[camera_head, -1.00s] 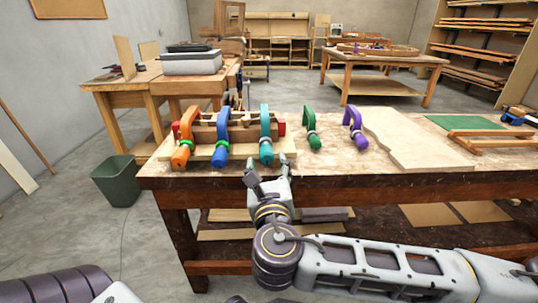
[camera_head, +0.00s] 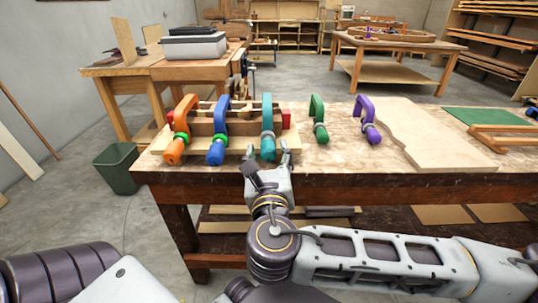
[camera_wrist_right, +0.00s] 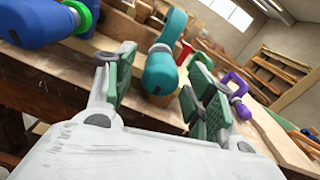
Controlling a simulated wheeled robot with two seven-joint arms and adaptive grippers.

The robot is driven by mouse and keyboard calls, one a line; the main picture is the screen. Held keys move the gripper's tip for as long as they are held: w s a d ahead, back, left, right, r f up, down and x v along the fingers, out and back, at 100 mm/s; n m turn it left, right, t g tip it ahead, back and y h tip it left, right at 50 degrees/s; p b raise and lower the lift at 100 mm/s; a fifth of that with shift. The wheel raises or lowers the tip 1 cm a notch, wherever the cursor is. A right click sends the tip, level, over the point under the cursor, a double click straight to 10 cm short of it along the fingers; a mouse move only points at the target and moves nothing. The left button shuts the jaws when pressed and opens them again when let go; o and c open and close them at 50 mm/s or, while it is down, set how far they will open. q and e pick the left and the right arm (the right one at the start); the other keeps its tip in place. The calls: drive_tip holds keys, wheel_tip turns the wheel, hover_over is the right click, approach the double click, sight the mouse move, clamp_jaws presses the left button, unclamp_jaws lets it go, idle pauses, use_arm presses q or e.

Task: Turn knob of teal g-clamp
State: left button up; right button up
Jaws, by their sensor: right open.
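The teal g-clamp (camera_head: 267,117) stands on the wooden lamination on the bench, its knob (camera_head: 267,148) facing me. In the right wrist view the teal knob (camera_wrist_right: 160,75) lies between and just beyond the two fingers. My right gripper (camera_head: 268,160) is open in front of the knob, and in the wrist view its green-padded fingers (camera_wrist_right: 160,92) flank the knob with gaps visible. The knob does not look gripped. My left gripper is not in view; only part of my left arm shows at the lower left.
An orange clamp (camera_head: 181,130) and a blue clamp (camera_head: 219,130) stand left of the teal one on the same work (camera_head: 240,127). A green clamp (camera_head: 318,118) and a purple clamp (camera_head: 366,118) stand to the right. The bench front edge (camera_head: 400,185) runs below the gripper.

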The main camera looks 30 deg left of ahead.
drive_tip(key=c, duration=1)
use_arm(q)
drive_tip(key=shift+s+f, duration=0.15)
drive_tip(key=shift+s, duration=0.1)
use_arm(e)
drive_tip(key=shift+c, duration=0.2)
drive_tip(key=shift+m, duration=0.5)
drive_tip(key=m, duration=0.3)
drive_tip(key=shift+m+p, duration=0.5)
drive_tip(key=shift+m, duration=0.7)
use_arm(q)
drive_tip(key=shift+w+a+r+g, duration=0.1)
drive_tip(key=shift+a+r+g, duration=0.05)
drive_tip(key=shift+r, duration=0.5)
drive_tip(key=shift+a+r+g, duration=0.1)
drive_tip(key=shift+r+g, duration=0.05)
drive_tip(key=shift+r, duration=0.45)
use_arm(e)
drive_tip(key=shift+m, duration=0.3)
